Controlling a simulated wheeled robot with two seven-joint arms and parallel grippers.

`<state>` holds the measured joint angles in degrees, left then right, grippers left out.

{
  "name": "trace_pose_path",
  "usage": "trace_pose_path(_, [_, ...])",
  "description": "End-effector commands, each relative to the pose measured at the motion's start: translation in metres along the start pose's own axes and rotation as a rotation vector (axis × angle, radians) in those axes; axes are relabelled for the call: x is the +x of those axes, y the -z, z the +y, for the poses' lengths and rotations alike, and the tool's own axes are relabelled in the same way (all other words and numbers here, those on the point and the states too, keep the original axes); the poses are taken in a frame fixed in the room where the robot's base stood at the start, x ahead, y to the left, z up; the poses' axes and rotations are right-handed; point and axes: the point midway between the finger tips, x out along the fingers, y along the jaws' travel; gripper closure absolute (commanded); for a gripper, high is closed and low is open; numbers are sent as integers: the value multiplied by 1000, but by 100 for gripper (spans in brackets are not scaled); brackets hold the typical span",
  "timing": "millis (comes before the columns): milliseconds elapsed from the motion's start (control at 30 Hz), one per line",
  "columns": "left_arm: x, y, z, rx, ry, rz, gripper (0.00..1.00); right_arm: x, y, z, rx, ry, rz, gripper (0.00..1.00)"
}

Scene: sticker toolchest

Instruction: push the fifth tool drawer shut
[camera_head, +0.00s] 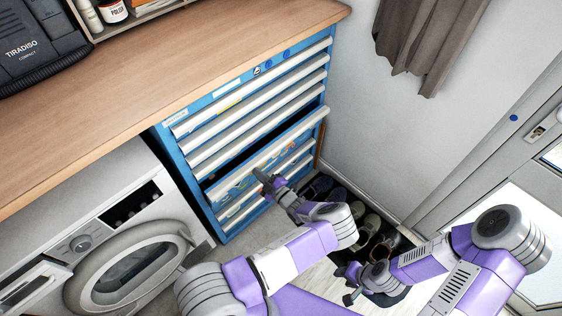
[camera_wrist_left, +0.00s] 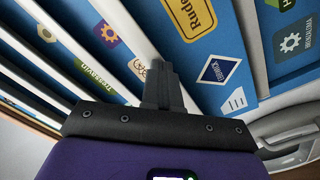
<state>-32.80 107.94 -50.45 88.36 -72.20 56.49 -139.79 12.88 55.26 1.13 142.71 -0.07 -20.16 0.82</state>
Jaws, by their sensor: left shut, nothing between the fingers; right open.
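The blue tool chest (camera_head: 170,150) has several drawers with pale handle rails. One drawer (camera_head: 318,118), apparently the fifth from the top, stands out past the others, with a dark gap above its front. My left gripper (camera_head: 262,176) is shut and empty at this drawer's front, near its middle. In the left wrist view, its closed fingers (camera_wrist_left: 162,86) point at blue and white sticker-covered fronts; I cannot tell whether they touch. My right gripper (camera_head: 350,286) is open and empty, low and to the right, away from the chest, over the floor by the shoes.
A wooden worktop (camera_head: 150,90) covers the chest and the white washing machine (camera_head: 130,240) at left. Several shoes (camera_head: 370,222) stand on a dark mat right of the chest. A grey cloth (camera_head: 425,40) hangs on the wall. A door (camera_head: 480,160) is at right.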

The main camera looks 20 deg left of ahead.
Motion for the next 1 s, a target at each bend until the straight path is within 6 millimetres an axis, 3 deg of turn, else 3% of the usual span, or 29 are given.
trace_pose_path(567, [7, 0, 0, 0, 1, 1, 100, 2, 0, 1, 0, 0, 0, 57])
trace_pose_path(1000, [24, 0, 0, 0, 1, 1, 100, 6, 0, 2, 0, 0, 0, 57])
